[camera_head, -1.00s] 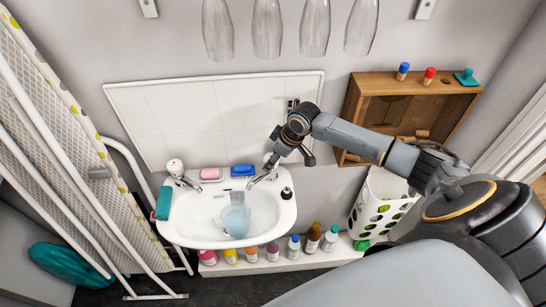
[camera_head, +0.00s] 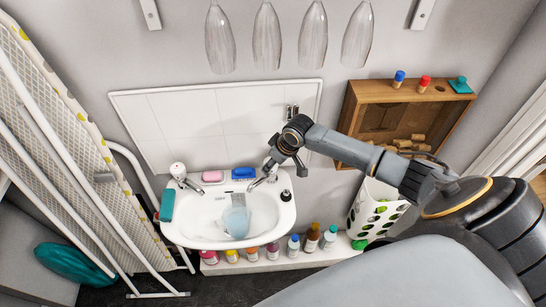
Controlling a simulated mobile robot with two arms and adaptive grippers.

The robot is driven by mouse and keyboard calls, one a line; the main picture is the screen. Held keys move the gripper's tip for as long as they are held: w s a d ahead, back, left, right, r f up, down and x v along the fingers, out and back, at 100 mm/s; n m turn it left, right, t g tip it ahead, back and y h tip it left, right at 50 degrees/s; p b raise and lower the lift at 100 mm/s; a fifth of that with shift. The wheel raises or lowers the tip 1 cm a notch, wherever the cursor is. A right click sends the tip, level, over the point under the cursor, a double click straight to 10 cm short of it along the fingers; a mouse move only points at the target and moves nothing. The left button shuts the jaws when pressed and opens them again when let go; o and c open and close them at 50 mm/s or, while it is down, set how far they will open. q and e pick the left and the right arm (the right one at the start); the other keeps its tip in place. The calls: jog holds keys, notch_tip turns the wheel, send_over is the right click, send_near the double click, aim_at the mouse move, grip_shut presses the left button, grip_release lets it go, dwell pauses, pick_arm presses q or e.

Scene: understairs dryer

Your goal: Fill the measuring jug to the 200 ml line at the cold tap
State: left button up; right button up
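The measuring jug (camera_head: 236,222), a pale blue translucent vessel, stands in the white basin (camera_head: 190,232). Its markings and water level are too small to read. The left tap (camera_head: 186,182) has a white top with a red mark. The right tap (camera_head: 259,181) has its spout over the basin, near the jug; my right gripper (camera_head: 272,167) is at its top and partly hides it. I cannot tell whether the fingers touch the tap or how far they are closed. My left gripper is out of view.
Pink soap (camera_head: 212,177), a blue brush (camera_head: 243,173) and a dark small bottle (camera_head: 286,195) sit on the basin's back rim. A teal cloth (camera_head: 166,204) hangs at its left. Several bottles (camera_head: 312,238) stand on a ledge below. A wooden box (camera_head: 349,107) is on the wall at right.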

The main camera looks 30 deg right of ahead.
jog(key=shift+m, duration=0.3)
jog(key=o, duration=0.9)
jog(key=v, duration=1.2)
jog(key=shift+s+a, duration=0.1)
